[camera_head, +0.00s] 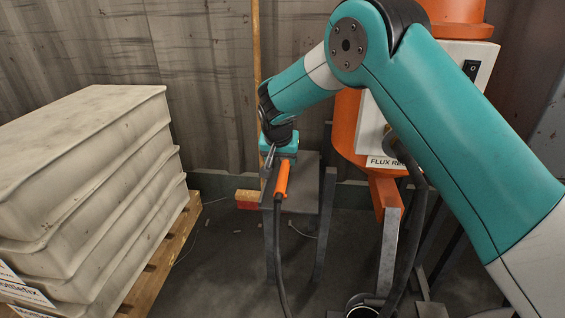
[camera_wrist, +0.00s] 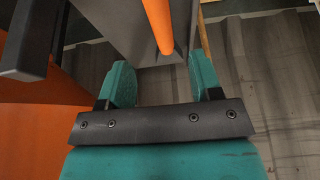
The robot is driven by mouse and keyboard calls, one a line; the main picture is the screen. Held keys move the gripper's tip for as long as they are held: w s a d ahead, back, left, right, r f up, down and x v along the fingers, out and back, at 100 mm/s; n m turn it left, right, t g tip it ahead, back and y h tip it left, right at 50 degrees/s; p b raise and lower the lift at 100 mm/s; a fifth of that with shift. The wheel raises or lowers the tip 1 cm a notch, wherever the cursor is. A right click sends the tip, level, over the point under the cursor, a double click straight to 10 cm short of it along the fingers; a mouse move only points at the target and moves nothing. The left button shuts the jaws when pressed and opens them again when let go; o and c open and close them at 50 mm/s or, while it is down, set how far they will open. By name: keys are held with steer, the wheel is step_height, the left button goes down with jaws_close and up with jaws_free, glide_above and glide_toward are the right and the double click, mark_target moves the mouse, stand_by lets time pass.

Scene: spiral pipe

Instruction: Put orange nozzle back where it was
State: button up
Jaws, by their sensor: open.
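The orange nozzle (camera_head: 282,180) is tilted near a grey metal stand, and a dark hose hangs down from its lower end. In the wrist view the nozzle (camera_wrist: 156,22) comes in from the top edge, and its near end lies around the gap between the fingertips. My gripper (camera_head: 268,158) is just above and left of the nozzle in the head view. In the wrist view my gripper (camera_wrist: 162,68) has its two teal fingers spread apart with nothing clamped. Whether the nozzle rests on the stand cannot be told.
The grey stand (camera_head: 327,215) is right beside the nozzle. An orange machine with a white switch box (camera_head: 452,85) stands to the right. Stacked pale sacks or bins (camera_head: 80,130) on a wooden pallet (camera_head: 165,262) fill the left. A corrugated wall (camera_head: 200,60) is behind. Dark floor between is mostly clear.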

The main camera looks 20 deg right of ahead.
steer(key=s+a+r+n+g+y, duration=0.1)
steer(key=s+r+n+y, duration=0.15)
steer(key=s+r, duration=0.55)
steer(key=s+a+r+n+g+y, duration=0.1)
steer(key=s+r+n, duration=0.2)
steer(key=s+r, duration=0.5)
steer(key=s+n+g+y, duration=0.2)
steer(key=s+n, duration=0.4)
steer(key=s, duration=2)
steer(key=shift+a+r, duration=0.25)
steer(key=shift+r, duration=0.2)
steer(key=shift+y, duration=0.25)
